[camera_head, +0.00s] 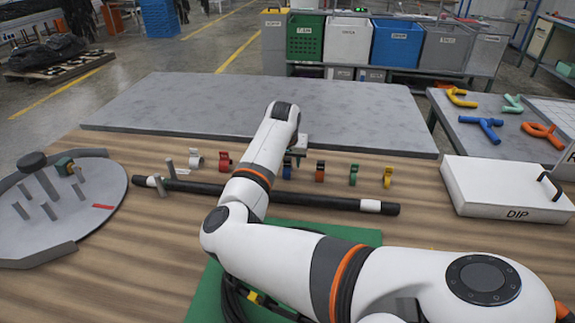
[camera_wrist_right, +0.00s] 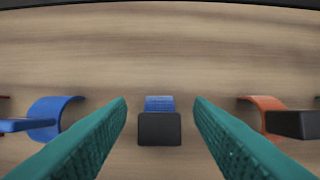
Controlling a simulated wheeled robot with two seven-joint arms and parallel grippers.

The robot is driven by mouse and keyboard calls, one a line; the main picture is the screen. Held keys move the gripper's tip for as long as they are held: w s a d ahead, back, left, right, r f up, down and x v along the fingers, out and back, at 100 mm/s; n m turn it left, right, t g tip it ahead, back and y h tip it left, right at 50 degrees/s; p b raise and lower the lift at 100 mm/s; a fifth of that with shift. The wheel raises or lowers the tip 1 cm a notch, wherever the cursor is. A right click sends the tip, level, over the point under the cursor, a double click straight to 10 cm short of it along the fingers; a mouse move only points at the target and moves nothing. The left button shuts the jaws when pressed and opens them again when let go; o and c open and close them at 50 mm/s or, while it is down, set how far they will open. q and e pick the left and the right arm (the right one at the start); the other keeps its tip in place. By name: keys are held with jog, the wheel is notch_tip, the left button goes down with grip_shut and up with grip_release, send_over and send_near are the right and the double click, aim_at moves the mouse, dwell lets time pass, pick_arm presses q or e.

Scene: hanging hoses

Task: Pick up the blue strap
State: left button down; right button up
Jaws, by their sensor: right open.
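A row of small coloured straps lies on the wooden table. One blue strap (camera_head: 287,172) shows beside my right arm; in the right wrist view a blue strap with a dark block on its near end (camera_wrist_right: 160,104) lies centred between the fingers. A second blue strap (camera_wrist_right: 55,118), curved and with a blue block, lies outside the left finger in that view. My right gripper (camera_wrist_right: 160,112) is open, its two green fingers on either side of the centred strap with gaps. In the head view the arm hides much of the gripper (camera_head: 293,158). My left gripper is not in view.
An orange strap (camera_wrist_right: 262,108) lies outside the right finger. White (camera_head: 195,159), red (camera_head: 225,161), green (camera_head: 353,174) and yellow (camera_head: 387,176) straps share the row. A long black hose (camera_head: 330,203) lies in front. A white DIP box (camera_head: 490,190) stands right.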

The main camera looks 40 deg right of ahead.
jog(key=shift+x, duration=0.85)
jog(key=shift+c, duration=0.6)
grip_shut()
jog(key=shift+r, duration=0.1)
notch_tip(320, 180, up, 10)
